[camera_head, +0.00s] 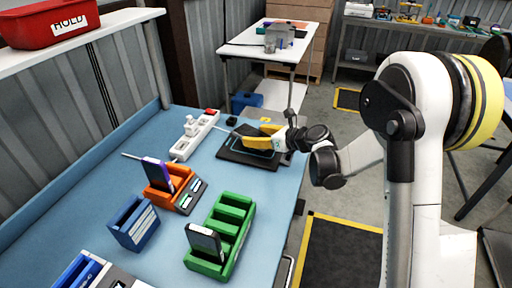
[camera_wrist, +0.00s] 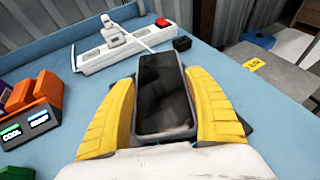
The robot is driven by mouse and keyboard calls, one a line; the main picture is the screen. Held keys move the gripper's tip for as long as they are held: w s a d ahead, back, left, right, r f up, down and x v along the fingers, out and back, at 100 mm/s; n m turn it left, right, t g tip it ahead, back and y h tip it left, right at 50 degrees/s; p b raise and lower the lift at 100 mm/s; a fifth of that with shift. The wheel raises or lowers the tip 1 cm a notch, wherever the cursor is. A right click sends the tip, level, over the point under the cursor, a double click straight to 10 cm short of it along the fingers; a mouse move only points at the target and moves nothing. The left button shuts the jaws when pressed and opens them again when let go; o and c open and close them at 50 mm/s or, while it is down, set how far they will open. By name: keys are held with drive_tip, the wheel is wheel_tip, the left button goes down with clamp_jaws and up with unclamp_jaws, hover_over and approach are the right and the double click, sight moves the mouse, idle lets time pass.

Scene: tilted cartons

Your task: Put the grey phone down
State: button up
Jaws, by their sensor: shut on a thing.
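The grey phone (camera_wrist: 163,98) shows in the wrist view with a dark screen and a thin grey edge. My gripper (camera_wrist: 161,82) has its two yellow fingers shut on the phone's long sides. In the head view my gripper (camera_head: 262,136) is low over a black pad (camera_head: 236,155) on the blue bench. The pad lies beneath the phone, and a dark corner of it shows beside the right finger in the wrist view. I cannot tell whether the phone touches the pad. The fingers hide most of the phone in the head view.
A white power strip (camera_head: 194,135) with a plugged-in adapter lies behind and left of the pad. An orange holder (camera_head: 160,196) bears a purple phone. A green rack (camera_head: 236,217) bears a dark phone. A blue holder (camera_head: 133,224) stands at left. The bench edge is close at right.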

wheel_tip(320, 180, down, 4)
drive_tip(key=shift+b, duration=0.95)
drive_tip(key=shift+r, duration=0.1)
drive_tip(key=o, duration=1.3)
